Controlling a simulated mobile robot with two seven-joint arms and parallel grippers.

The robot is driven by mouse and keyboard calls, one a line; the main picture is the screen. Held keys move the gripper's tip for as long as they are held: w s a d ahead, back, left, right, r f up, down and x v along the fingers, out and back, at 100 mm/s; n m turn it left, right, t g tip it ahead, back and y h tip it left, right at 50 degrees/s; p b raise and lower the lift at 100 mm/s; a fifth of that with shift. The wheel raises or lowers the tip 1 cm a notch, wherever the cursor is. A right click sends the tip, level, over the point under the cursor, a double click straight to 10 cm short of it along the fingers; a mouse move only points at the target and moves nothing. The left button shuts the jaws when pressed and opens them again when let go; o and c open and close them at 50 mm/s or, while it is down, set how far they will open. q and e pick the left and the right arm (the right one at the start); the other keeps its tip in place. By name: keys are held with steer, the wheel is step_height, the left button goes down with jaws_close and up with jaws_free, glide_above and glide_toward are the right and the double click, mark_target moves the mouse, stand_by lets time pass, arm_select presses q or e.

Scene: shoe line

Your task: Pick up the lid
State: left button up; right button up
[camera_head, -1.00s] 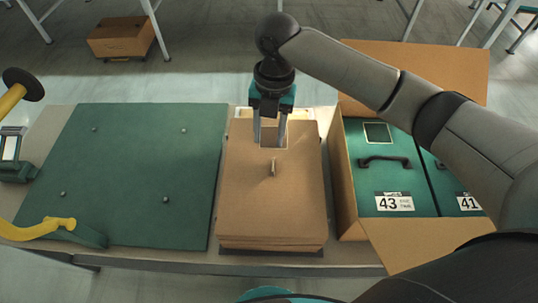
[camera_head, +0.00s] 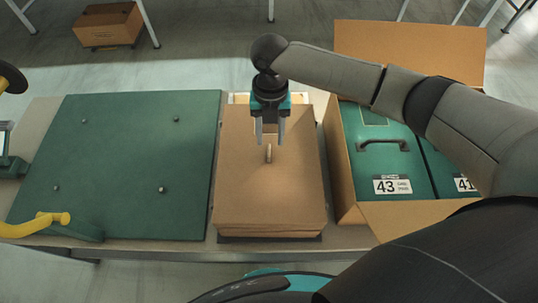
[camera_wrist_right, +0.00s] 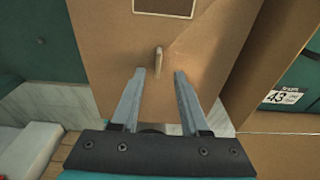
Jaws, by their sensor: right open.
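The lid (camera_head: 268,195) is a flat brown cardboard panel on top of a stack of similar brown cardboard in the middle of the bench. A small upright tab handle (camera_head: 268,153) stands on it, and also shows in the right wrist view (camera_wrist_right: 159,60). My right gripper (camera_head: 270,143) points down over the far part of the lid, just beyond the tab. In the right wrist view its fingers (camera_wrist_right: 160,72) are apart and empty, with the tab ahead between their tips. Whether they touch the lid is unclear. My left gripper is not in view.
A green board (camera_head: 120,165) with several small studs lies left of the stack. Yellow handles (camera_head: 35,227) stand at the left edge. Close on the right, an open carton (camera_head: 410,50) holds green cases (camera_head: 380,160) marked 43 and 41. Another box (camera_head: 108,25) is on the floor behind.

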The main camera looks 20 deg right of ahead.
mark_target(269, 150)
steer(key=f, duration=0.4)
steer(key=shift+s+a+f, duration=0.2)
steer(key=shift+s+f, duration=0.1)
steer(key=shift+f, duration=0.05)
jaws_close()
stand_by(0.3)
